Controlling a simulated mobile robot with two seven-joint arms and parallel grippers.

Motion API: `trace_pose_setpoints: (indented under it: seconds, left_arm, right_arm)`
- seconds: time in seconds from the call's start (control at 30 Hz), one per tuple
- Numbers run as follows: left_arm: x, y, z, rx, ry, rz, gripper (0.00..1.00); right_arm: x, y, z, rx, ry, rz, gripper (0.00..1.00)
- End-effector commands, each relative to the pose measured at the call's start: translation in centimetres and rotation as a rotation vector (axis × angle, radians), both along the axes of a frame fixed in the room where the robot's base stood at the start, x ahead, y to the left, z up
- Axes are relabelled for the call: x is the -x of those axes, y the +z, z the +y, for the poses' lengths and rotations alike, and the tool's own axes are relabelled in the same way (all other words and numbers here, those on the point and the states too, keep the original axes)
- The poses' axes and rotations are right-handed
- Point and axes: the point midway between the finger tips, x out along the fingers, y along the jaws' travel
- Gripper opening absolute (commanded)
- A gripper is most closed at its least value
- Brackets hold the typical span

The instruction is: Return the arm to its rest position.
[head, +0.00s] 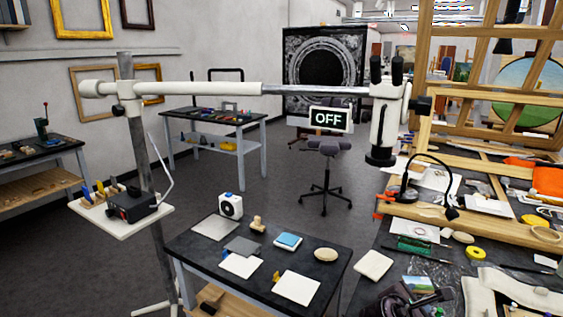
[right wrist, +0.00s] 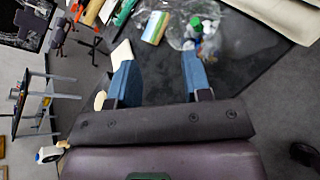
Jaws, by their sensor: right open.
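My right gripper (right wrist: 157,74) shows in the right wrist view with its two blue fingers wide apart and nothing between them. In the head view my right gripper (head: 408,298) is a dark shape at the bottom edge, in front of the cluttered workbench; its fingers are hard to make out there. Beyond the fingers in the right wrist view lie the dark bench top and a crumpled clear plastic sheet (right wrist: 228,40). My left gripper is in neither view.
A small black table (head: 330,238) with cards, a blue-topped box and a white device stands left of the workbench (head: 376,213). A white boom stand (head: 200,88) reaches across above it. A stool (head: 325,170) stands on open floor behind.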

Motion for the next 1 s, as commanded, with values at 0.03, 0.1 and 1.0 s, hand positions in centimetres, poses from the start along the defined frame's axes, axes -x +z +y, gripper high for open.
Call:
trace_pose_setpoints:
  seconds: [0.03, 0.1, 1.0]
  left_arm:
    - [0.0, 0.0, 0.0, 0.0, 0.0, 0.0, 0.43]
    - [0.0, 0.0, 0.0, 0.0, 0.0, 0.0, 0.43]
    - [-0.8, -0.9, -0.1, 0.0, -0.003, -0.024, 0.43]
  right_arm:
    - [-0.6, 0.2, 0.5, -0.073, 0.006, -0.088, 0.45]
    - [-1.4, 0.4, 1.4, -0.19, 0.013, -0.218, 0.45]
    - [12.7, -11.2, 6.3, -2.021, -0.434, -1.013, 0.45]
